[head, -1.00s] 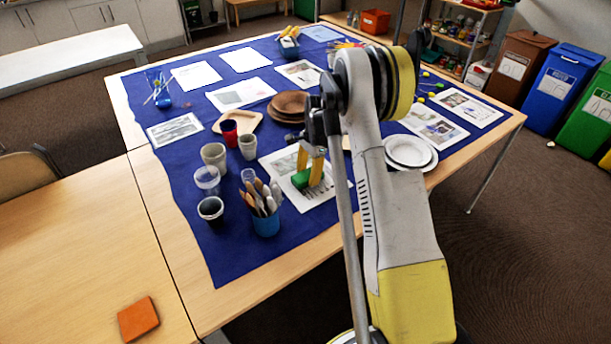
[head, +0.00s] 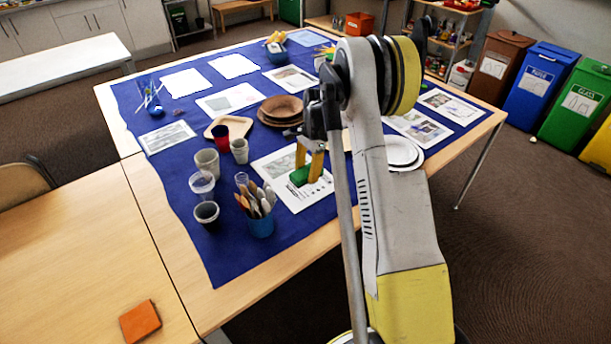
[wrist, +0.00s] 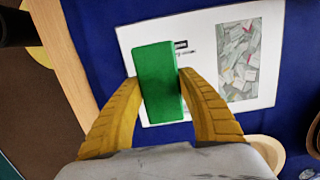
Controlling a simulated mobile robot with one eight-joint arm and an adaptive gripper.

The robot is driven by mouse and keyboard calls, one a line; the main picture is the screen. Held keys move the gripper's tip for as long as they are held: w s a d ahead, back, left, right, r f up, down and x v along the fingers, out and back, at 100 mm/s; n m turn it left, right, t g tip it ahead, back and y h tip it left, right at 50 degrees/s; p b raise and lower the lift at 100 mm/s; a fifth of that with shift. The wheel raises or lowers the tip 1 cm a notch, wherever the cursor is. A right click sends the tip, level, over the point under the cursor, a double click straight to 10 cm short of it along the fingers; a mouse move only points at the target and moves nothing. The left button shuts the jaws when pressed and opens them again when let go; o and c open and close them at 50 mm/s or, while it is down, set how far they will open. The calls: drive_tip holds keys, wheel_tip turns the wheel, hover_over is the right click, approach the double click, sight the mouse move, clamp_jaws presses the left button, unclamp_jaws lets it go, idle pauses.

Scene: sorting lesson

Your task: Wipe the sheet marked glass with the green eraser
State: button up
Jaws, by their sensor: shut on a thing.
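My gripper (head: 309,165) is shut on the green eraser (head: 301,177), and its yellow fingers hold the eraser by its two sides. In the wrist view the eraser (wrist: 160,85) stands out between the fingertips (wrist: 158,82). It is over a white printed sheet (head: 318,193) on the blue cloth, covering part of it. The sheet (wrist: 148,33) shows a grey picture of scattered pieces and a small dark label. The label's text is partly hidden and too small to read. I cannot tell whether the eraser touches the sheet.
A blue cup of cutlery (head: 260,220), several cups (head: 207,161) and brown plates (head: 282,109) stand left of and behind the sheet. White plates (head: 399,151) lie to the right. Other printed sheets (head: 167,136) lie around. An orange square (head: 140,320) lies on the nearer table.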

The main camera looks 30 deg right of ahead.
drive_tip(key=shift+r+p, duration=0.55)
drive_tip(key=shift+r, duration=0.8)
